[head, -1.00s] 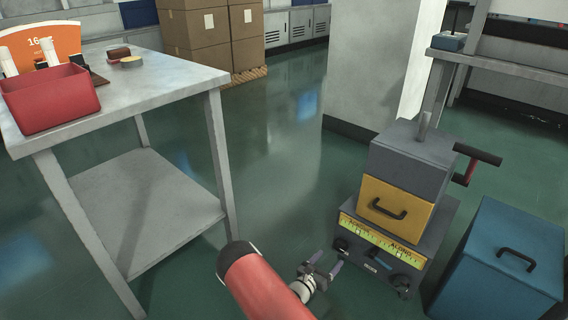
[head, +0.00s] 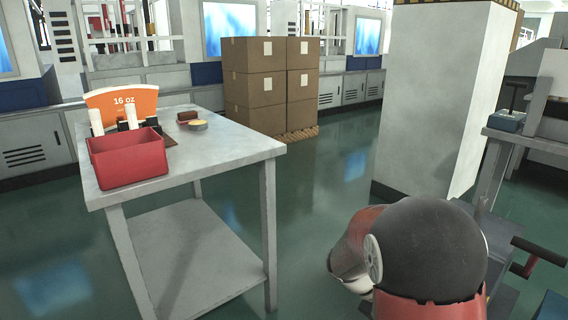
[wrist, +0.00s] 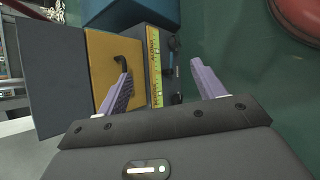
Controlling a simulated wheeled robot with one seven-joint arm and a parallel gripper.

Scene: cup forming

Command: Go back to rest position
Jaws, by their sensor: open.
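My gripper (wrist: 161,88) shows in the wrist view with its two purple fingers spread apart and nothing between them. Behind the fingers is a machine with a yellow drawer front (wrist: 101,60), a black handle and a yellow scale strip. One finger overlaps the handle in the picture; I cannot tell whether they touch. In the head view my arm, red with a dark rounded joint, fills the lower right and hides most of the machine. The gripper itself is hidden there.
A grey table (head: 240,150) at the left holds a red bin (head: 130,160), an orange "16 oz" sheet (head: 122,101) and small items. Stacked cardboard boxes (head: 255,85) stand behind. A white pillar (head: 430,100) rises behind my arm. Green floor between table and pillar is clear.

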